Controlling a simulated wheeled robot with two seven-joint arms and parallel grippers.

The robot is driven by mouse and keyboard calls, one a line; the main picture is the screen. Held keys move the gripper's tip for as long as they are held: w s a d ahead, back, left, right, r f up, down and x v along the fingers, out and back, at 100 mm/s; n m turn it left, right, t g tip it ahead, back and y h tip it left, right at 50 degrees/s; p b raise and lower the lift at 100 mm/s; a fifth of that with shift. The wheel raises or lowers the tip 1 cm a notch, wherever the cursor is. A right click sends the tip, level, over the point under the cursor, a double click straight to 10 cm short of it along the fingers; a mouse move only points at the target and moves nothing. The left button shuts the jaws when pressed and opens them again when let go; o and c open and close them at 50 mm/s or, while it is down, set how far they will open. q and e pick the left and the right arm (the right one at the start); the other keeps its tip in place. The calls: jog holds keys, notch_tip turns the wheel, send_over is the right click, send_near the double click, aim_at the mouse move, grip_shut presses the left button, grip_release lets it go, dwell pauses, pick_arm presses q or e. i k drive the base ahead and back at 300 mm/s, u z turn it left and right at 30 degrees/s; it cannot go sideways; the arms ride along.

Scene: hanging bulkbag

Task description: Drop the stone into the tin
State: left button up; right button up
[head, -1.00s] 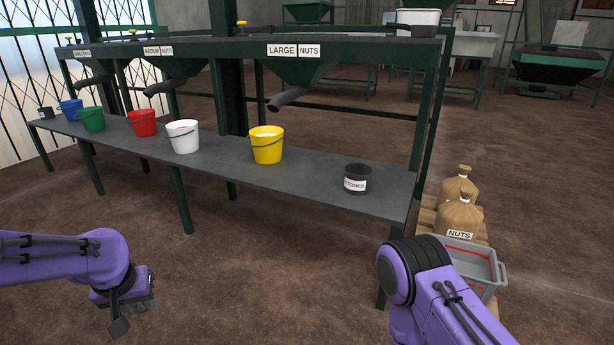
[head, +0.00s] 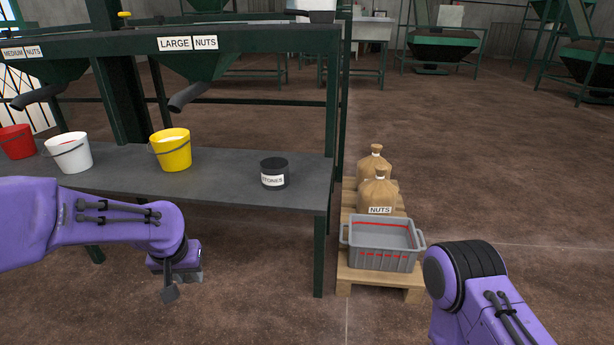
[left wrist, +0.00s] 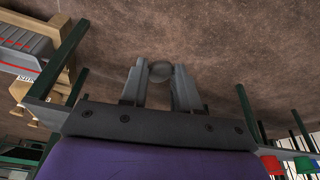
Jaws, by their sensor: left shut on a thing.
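My left gripper (left wrist: 160,88) is shut on a round grey stone (left wrist: 160,70), which shows between its fingertips in the left wrist view. In the head view the left gripper (head: 178,285) hangs in front of the table, below its top, and the stone cannot be made out there. The tin (head: 274,174) is black with a white label reading STONES. It stands upright near the right end of the dark table, up and to the right of the left gripper. Its inside is too dark to tell. My right arm shows at lower right, but its gripper is out of view.
The table (head: 225,184) also holds a yellow bucket (head: 173,150), a white bucket (head: 70,153) and a red bucket (head: 16,142). A green post stands at its right end. A grey crate (head: 382,256) and nut sacks (head: 379,192) rest on a pallet (head: 352,277). Floor at right is open.

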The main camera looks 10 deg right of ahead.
aim_at(271, 183)
jog(key=u, duration=1.1)
jog(key=i, duration=1.25)
jog(key=z, duration=2.65)
